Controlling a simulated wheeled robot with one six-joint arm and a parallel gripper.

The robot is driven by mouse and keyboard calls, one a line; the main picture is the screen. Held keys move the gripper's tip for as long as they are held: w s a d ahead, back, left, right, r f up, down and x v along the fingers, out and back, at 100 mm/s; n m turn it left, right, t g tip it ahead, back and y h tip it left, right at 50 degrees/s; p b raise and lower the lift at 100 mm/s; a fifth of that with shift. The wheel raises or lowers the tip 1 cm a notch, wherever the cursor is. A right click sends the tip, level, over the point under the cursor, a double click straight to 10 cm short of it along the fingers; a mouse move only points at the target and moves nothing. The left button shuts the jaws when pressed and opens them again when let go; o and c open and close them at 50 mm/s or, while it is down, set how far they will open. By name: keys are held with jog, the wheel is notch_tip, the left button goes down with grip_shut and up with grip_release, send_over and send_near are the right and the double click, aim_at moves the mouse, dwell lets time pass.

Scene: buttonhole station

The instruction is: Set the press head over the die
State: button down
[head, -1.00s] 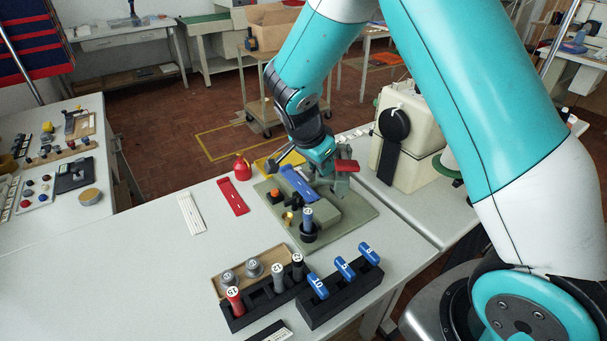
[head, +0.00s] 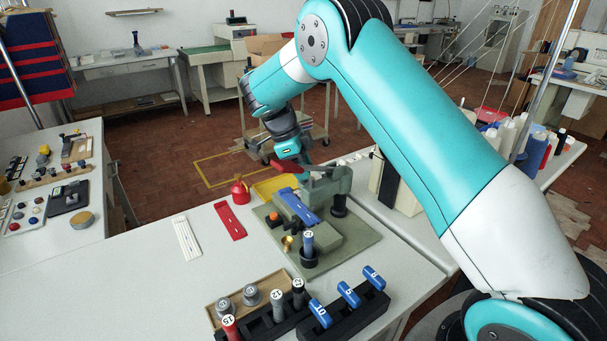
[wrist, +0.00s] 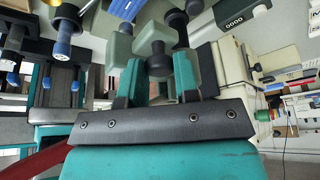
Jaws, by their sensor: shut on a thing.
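The press (head: 342,182) stands at the back of a grey-green base plate (head: 355,238), with a grey-green head and a red handle (head: 290,167) pointing left. My gripper (head: 306,168) is at the head's left end, its fingertips partly hidden by the handle. In the wrist view my gripper (wrist: 158,78) is shut on a grey-green part of the press head (wrist: 155,38). A blue-topped punch (head: 308,240) stands upright in a black holder at the plate's front. A blue strip (head: 298,207) lies on the press's block. I cannot tell which part is the die.
Black racks hold numbered tools, including a blue-handled one (head: 349,294), at the front. The table's left front is clear.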

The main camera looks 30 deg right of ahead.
jog(key=shift+w+d+m, duration=0.2)
jog(key=shift+w+m, duration=0.2)
jog(key=c, duration=0.9)
grip_release()
jog(key=shift+o, duration=0.2)
jog(key=shift+r, duration=0.1)
jog(key=p+v, duration=1.7)
jog(key=p, duration=0.2)
jog(key=shift+w, duration=0.3)
jog(key=shift+d+r, duration=0.1)
jog(key=shift+r, duration=0.1)
